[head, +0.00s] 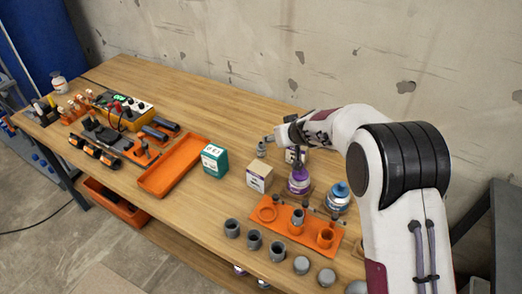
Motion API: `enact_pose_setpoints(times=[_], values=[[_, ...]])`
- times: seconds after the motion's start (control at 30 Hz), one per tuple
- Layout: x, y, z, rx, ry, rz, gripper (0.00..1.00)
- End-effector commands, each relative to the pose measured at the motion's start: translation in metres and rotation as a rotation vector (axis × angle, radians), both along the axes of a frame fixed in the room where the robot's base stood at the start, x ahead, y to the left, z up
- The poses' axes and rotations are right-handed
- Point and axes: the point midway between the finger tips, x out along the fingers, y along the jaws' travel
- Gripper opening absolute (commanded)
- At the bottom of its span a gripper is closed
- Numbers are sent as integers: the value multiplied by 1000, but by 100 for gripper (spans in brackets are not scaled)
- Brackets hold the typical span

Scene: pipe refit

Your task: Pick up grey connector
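Several grey pipe fittings stand in a row along the table's front edge. Three are open-topped grey connectors: a left one (232,229), a middle one (254,240) and a right one (277,251). Further right are closed grey caps (301,265). Another grey fitting (297,217) stands upright in the orange fixture plate (283,232). My gripper (265,142) is over the table behind the row, well away from it. A small grey piece (261,150) shows at its tip. I cannot tell whether it is held, or whether the fingers are open or shut.
A green box (215,160) and an empty orange tray (171,164) are left. Tools and a meter (131,112) fill the far left. The back middle is clear.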

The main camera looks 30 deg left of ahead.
Motion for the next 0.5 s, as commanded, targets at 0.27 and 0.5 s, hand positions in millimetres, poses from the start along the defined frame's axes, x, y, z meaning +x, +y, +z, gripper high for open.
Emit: enact_pose_setpoints(times=[0.27, 0.5], values=[[-1, 25, -45, -25, -15, 21, 44], [-2, 31, -55, -32, -20, 26, 44]])
